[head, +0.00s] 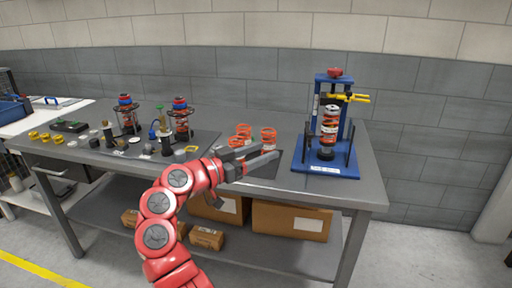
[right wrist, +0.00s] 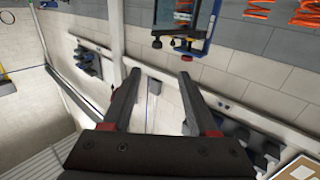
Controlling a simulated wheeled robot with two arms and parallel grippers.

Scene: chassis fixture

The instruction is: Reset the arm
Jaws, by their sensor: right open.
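My right arm is red and reaches up from the bottom of the head view. Its gripper (head: 262,158) is over the front middle of the grey workbench (head: 345,190). In the right wrist view the two dark fingers (right wrist: 158,85) are apart with nothing between them. Behind the fingertips in the head view stand several orange coil springs (head: 268,137). To the right is a blue spring-compressor fixture (head: 326,172) with an orange spring (head: 330,122) upright in it. My left gripper does not show in either view.
Two strut assemblies (head: 180,120) stand at the back left of the bench, with small dark and yellow parts (head: 45,137) farther left. Cardboard boxes (head: 290,220) sit on the lower shelf. The bench's front right corner is clear.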

